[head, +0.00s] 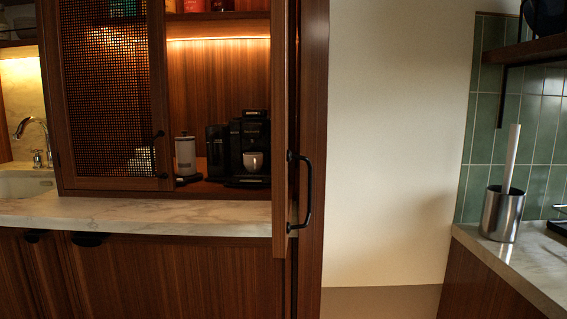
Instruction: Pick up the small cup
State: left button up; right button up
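A small white cup (253,161) stands on the front of a black coffee machine (250,135), under its spout. The machine sits inside a wooden cabinet above the marble counter (140,214). Neither of my grippers is in the head view.
An open cabinet door (281,90) with a black handle (306,192) juts out just right of the machine. A mesh-fronted door (108,95) covers the cabinet's left part. A white and black canister (186,158) stands left of the machine. A metal holder (502,214) stands on the right counter.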

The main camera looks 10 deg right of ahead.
aim_at(253, 161)
jog(key=i+j+z, duration=0.35)
jog(key=i+j, duration=0.2)
jog(key=j+z, duration=0.15)
jog(key=z, duration=0.2)
jog(key=i+j+z, duration=0.1)
jog(key=z, duration=0.25)
jog(key=j+z, duration=0.2)
jog(key=z, duration=0.15)
